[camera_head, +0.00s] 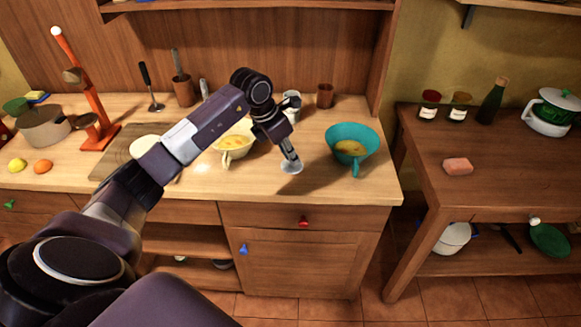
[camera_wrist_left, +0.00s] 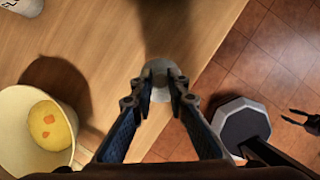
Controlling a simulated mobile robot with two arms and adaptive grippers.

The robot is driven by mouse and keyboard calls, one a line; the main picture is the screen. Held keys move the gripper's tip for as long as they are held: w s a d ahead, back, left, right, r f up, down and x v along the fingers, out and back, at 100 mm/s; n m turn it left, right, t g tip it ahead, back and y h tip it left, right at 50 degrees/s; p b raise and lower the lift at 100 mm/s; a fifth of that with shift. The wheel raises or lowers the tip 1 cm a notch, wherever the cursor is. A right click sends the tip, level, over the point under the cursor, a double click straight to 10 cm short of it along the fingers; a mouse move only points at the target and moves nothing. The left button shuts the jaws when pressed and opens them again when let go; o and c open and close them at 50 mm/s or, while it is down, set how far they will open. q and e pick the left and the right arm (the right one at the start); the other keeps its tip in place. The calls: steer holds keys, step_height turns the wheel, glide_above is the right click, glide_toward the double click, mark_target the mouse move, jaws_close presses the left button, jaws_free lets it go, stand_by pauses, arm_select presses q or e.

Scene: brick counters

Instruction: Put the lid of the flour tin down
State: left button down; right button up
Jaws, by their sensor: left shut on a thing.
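My left gripper (camera_head: 289,157) is shut on a small pale grey, round piece, apparently the lid (camera_head: 291,168), above the front part of the wooden counter. In the left wrist view, the lid (camera_wrist_left: 172,78) sits between the fingertips of the left gripper (camera_wrist_left: 160,84), close to the counter's edge. A shadow falls on the counter beside it. A pale tin or cup (camera_head: 292,101) stands behind my arm, partly hidden; I cannot tell whether it is the flour tin. Dark prongs (camera_wrist_left: 302,120) at the right of the wrist view may be my right gripper.
A cream bowl (camera_head: 234,154) with yellow contents stands left of the lid, a teal bowl (camera_head: 367,143) right of it. Bare counter (camera_head: 335,187) lies near the front edge. A cutting board (camera_head: 118,170) and red-orange stand (camera_head: 88,98) are farther left.

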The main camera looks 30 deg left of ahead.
mark_target(287, 165)
arm_select(q)
step_height(287, 165, down, 2)
steer(key=shift+f, duration=0.1)
step_height(287, 165, down, 4)
steer(key=shift+r+p, duration=0.15)
steer(key=shift+p, duration=0.45)
steer(key=c, duration=2.3)
jaws_free()
steer(key=shift+f, duration=0.2)
steer(key=shift+c, duration=0.2)
steer(key=o, duration=0.5)
steer(key=shift+c, duration=0.2)
arm_select(e)
steer(key=shift+r, duration=0.55)
arm_select(q)
steer(key=shift+r, duration=0.1)
steer(key=shift+r, duration=0.15)
steer(key=shift+s+a+r, duration=0.1)
steer(key=shift+a+r, duration=0.05)
steer(key=shift+r, duration=0.2)
steer(key=b+v, duration=0.2)
steer(key=v, duration=0.9)
steer(key=shift+b, duration=0.35)
arm_select(e)
steer(key=shift+s+d+f, duration=0.1)
steer(key=shift+d+f, duration=0.1)
steer(key=shift+f, duration=0.4)
steer(key=shift+d+f, duration=0.15)
steer(key=shift+f, duration=0.45)
